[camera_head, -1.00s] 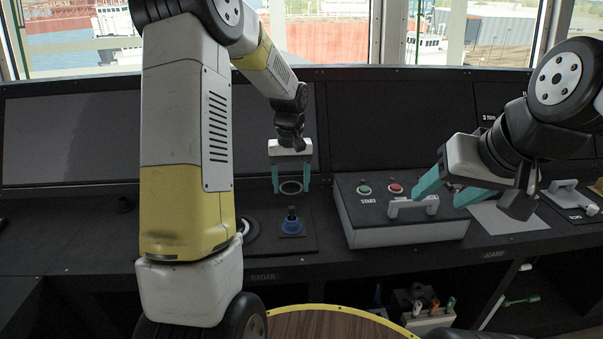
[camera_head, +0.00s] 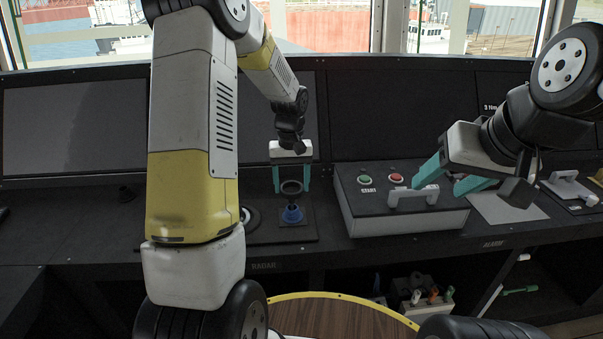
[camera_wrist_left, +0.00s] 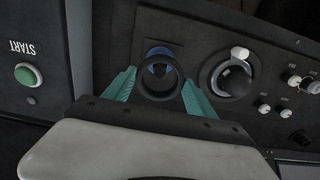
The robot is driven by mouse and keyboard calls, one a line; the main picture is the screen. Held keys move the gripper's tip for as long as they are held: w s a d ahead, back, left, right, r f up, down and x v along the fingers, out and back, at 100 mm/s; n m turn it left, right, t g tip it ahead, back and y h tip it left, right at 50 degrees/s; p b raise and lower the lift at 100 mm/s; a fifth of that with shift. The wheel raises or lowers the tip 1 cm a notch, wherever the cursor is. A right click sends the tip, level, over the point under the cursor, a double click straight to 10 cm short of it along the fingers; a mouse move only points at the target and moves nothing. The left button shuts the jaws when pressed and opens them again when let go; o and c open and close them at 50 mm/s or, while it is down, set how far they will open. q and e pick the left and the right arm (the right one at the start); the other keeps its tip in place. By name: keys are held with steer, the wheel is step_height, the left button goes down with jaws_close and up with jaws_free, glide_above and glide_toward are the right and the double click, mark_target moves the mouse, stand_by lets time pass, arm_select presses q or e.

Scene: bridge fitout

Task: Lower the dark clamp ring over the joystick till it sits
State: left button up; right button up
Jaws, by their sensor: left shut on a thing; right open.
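The dark clamp ring (camera_head: 291,187) is held between the teal fingers of my left gripper (camera_head: 292,184). It also shows in the left wrist view (camera_wrist_left: 158,92), roughly level. The stick's top is mostly hidden by the ring. The ring appears to be above the base, with a gap. My right gripper (camera_head: 440,188) is open and empty near the START box handle.
The START box (camera_head: 400,218) with green and red buttons and a pale handle (camera_head: 412,198) stands right of the joystick. A round dial with a lever (camera_wrist_left: 232,78) is beside the joystick panel. Dark screens stand behind. A bin of tools (camera_head: 425,300) sits on the shelf below.

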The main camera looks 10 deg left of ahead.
mark_target(292, 203)
arm_select(q)
steer(key=shift+f, duration=0.1)
stand_by(0.4)
steer(key=shift+f, duration=1.45)
steer(key=shift+f, duration=0.1)
steer(key=shift+f, duration=1.3)
steer(key=shift+f, duration=0.35)
steer(key=shift+f, duration=1.35)
steer(key=o, duration=1.5)
